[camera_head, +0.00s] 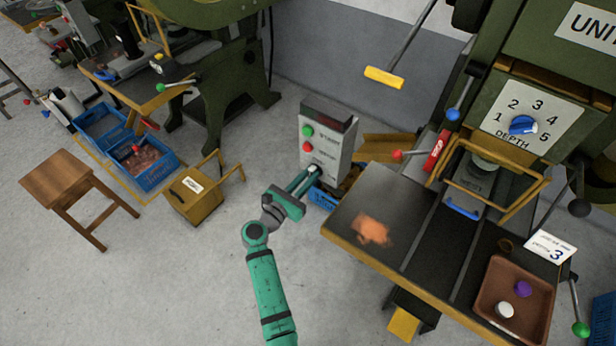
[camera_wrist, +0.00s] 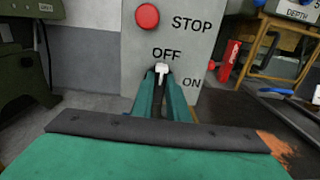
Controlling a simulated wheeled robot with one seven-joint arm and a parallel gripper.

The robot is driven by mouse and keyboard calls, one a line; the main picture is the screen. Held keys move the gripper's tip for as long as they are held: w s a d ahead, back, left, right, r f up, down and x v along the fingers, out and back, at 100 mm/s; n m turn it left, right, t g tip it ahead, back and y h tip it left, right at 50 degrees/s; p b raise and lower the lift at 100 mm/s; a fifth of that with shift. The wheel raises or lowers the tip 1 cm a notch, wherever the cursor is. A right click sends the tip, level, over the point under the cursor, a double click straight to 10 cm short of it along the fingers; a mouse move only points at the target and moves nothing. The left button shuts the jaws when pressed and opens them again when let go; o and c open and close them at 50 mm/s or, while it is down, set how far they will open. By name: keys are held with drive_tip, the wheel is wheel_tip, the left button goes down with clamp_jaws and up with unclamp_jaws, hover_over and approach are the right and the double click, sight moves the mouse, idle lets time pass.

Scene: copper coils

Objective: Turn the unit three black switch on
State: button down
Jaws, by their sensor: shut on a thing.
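A grey control box (camera_head: 335,148) stands left of the press table, with a green button (camera_head: 307,131) above a red button (camera_head: 307,147). The wrist view shows its face close up: a red STOP button (camera_wrist: 147,16), the word OFF, and the word ON lower and to the right. A small switch lever (camera_wrist: 161,68) sits just below OFF; its visible tip looks pale, and its base is hidden by my fingers. My gripper (camera_wrist: 161,75) is shut on this lever, fingers pointing at the panel. In the head view my gripper (camera_head: 310,174) reaches the box's lower front.
The press table (camera_head: 345,226) is just right of my arm, with a brown tray (camera_head: 548,300) at its right end. A yellow box (camera_head: 194,193) and a wooden stool (camera_head: 62,178) stand to the left.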

drive_tip(key=shift+m, duration=0.3)
drive_tip(key=shift+s+d+f+m, duration=0.1)
drive_tip(key=shift+f+m, duration=0.05)
drive_tip(key=shift+m, duration=2.7)
drive_tip(key=shift+s+d+f+m, duration=0.1)
drive_tip(key=shift+d+f+m, duration=0.05)
drive_tip(key=shift+m, duration=2.75)
drive_tip(key=shift+s+d+f+m, duration=0.1)
drive_tip(key=shift+f+m, duration=0.05)
drive_tip(key=shift+m, duration=2.7)
drive_tip(key=shift+w, duration=0.1)
drive_tip(key=c, duration=1.7)
unclamp_jaws()
drive_tip(key=shift+a, duration=0.1)
